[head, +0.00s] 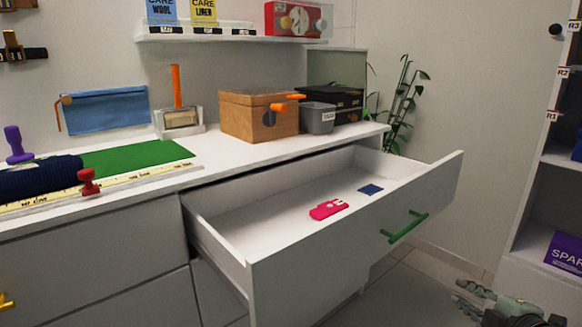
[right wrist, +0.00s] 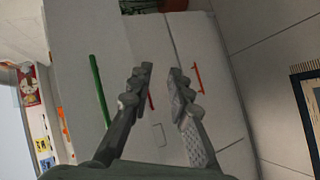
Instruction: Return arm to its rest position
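My right gripper (head: 500,303) shows at the bottom right of the head view, low in front of the dresser and apart from the open drawer. In the right wrist view my right gripper (right wrist: 160,85) has its two fingers spread with a gap between them and nothing held. My left gripper is not in the head view. The open drawer (head: 340,240) has a green handle (head: 405,228). A pink-red item (head: 328,209) and a small dark blue square (head: 370,190) lie inside it.
The dresser top holds a wooden box (head: 258,116), a grey bin (head: 317,118), a green mat (head: 135,158) and a dark blue roll (head: 38,178). A shelf unit with a purple box (head: 566,252) stands at the right. Floor (head: 400,285) shows between drawer and shelf unit.

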